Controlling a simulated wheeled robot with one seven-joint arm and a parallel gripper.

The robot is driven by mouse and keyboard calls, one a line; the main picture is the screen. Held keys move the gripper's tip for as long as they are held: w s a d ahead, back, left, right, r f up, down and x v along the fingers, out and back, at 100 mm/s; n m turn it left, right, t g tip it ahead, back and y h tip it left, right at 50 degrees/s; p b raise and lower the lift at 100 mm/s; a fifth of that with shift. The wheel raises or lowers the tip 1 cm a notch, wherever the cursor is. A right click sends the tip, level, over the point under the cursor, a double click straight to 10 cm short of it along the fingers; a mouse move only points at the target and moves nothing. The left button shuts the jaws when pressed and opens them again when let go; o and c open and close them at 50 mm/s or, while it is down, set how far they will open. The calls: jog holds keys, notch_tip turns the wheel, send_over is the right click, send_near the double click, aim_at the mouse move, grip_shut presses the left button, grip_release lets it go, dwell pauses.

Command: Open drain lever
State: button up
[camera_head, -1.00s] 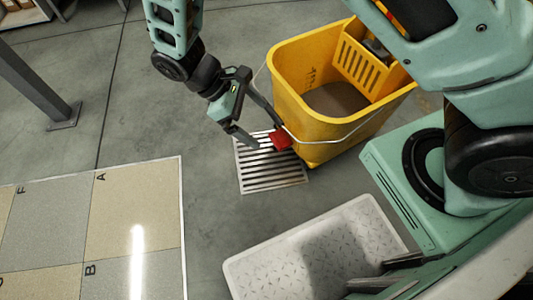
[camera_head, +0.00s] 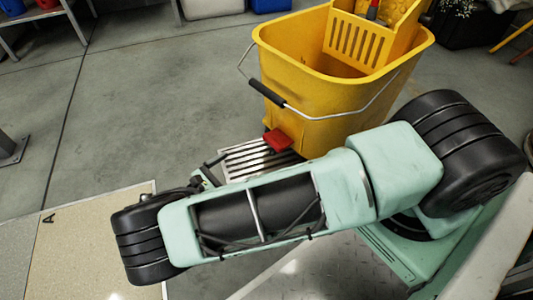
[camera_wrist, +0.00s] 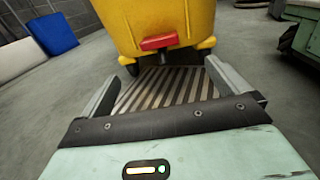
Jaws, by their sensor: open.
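The red drain lever (camera_head: 278,140) sticks out low on the near side of the yellow mop bucket (camera_head: 305,100), above the floor grate. In the wrist view the lever (camera_wrist: 159,41) is at the upper middle, straight ahead of my gripper. My gripper (camera_wrist: 157,75) is open, its two fingers spread on either side of the grate and short of the lever, with nothing between them. In the head view my arm hides most of the gripper.
The slatted metal floor grate (camera_head: 255,160) lies in front of the bucket. The bucket's handle with black grip (camera_head: 267,93) hangs along its near side. Tan floor panels (camera_head: 90,250) lie at lower left. Open grey floor is to the left.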

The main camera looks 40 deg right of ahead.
aim_at(271, 144)
jog(key=d+b, duration=0.2)
jog(key=d, duration=0.3)
jog(key=w+d+b, duration=0.1)
jog(key=d+b, duration=0.1)
jog(key=d, duration=0.3)
jog(key=w+d+b, duration=0.1)
jog(key=d+b, duration=0.2)
jog(key=d, duration=0.3)
jog(key=shift+f, duration=0.25)
jog(key=shift+d+r, duration=0.15)
jog(key=shift+d, duration=0.45)
jog(key=c, duration=0.9)
